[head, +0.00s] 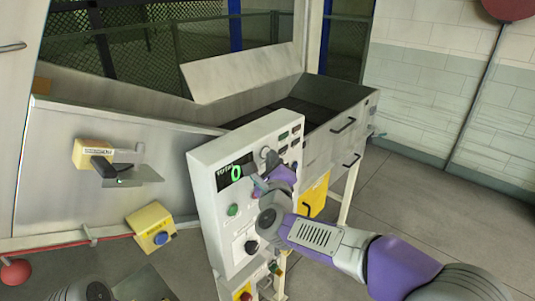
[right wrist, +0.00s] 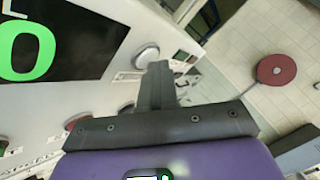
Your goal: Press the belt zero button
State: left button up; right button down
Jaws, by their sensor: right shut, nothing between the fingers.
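The white control panel (head: 215,200) stands in the middle of the head view. Its black display (head: 235,172) shows a green 0. A green button (head: 232,210) sits below the display. I cannot read which button is labelled belt zero. My right gripper (head: 256,183) is shut and empty, close in front of the panel beside the display, and hides part of the face. In the right wrist view, its closed fingers (right wrist: 155,82) point towards a round silver button (right wrist: 147,55) right of the display (right wrist: 75,35). I cannot tell whether they touch it.
A yellow box with a blue button (head: 160,238) is left of the panel. A steel bin with handles (head: 340,130) is behind it. A yellow scanner-like device (head: 93,153) is mounted on the metal wall. Open floor (head: 420,205) lies to the right.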

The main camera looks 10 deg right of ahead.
jog(key=shift+s, duration=0.1)
jog(key=shift+s+d+b, duration=0.5)
jog(key=shift+s+b, duration=0.1)
jog(key=shift+d, duration=0.1)
jog(key=shift+s+d+b, duration=0.6)
jog(key=shift+s+d, duration=0.15)
jog(key=shift+s, duration=0.25)
jog(key=shift+s+d+b, duration=0.55)
jog(key=shift+s+d, duration=0.15)
jog(key=shift+s, duration=0.25)
